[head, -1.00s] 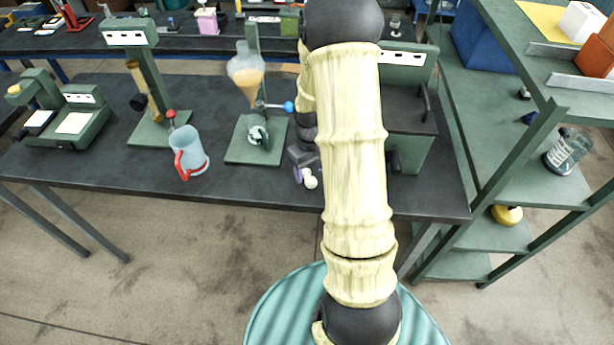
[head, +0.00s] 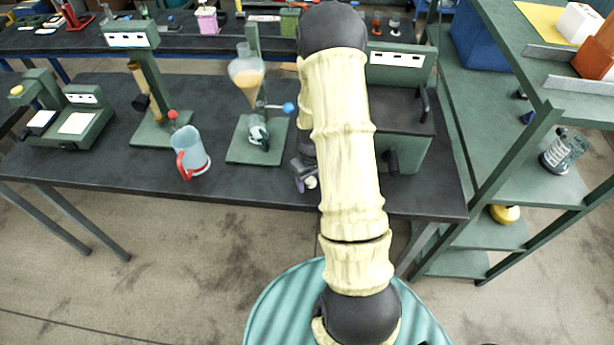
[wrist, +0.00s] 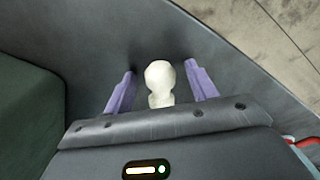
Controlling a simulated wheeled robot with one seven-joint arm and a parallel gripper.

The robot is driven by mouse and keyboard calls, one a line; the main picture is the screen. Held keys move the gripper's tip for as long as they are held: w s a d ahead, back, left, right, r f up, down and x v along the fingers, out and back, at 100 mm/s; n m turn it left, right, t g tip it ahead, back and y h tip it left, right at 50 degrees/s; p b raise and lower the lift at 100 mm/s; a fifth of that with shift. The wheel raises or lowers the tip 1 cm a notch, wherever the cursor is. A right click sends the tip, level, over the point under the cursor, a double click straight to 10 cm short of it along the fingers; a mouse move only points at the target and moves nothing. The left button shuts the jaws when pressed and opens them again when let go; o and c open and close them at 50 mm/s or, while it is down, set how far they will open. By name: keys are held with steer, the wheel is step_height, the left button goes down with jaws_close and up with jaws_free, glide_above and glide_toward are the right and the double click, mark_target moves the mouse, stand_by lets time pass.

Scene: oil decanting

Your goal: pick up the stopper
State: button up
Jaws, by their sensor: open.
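The stopper (wrist: 160,83) is a small cream-white piece with a round knob on a narrower neck. In the wrist view it stands between the two purple fingers of my gripper (wrist: 160,88), with a gap on each side. My gripper is open and not closed on it. In the head view the stopper (head: 311,182) shows as a small white spot near the table's front edge, just right of my gripper (head: 300,183). My arm hides part of the table there.
A separating funnel (head: 247,75) with amber liquid hangs on a green stand left of my arm. A pale jug (head: 190,153) with a red handle stands further left. A green box-shaped machine (head: 400,120) is right of my arm. The table's front edge is close to the stopper.

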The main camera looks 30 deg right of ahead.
mark_target(310, 179)
steer(key=c, duration=1.2)
step_height(310, 179, up, 10)
steer(key=shift+r+b, duration=0.1)
steer(key=shift+b, duration=0.85)
steer(key=shift+a, duration=0.1)
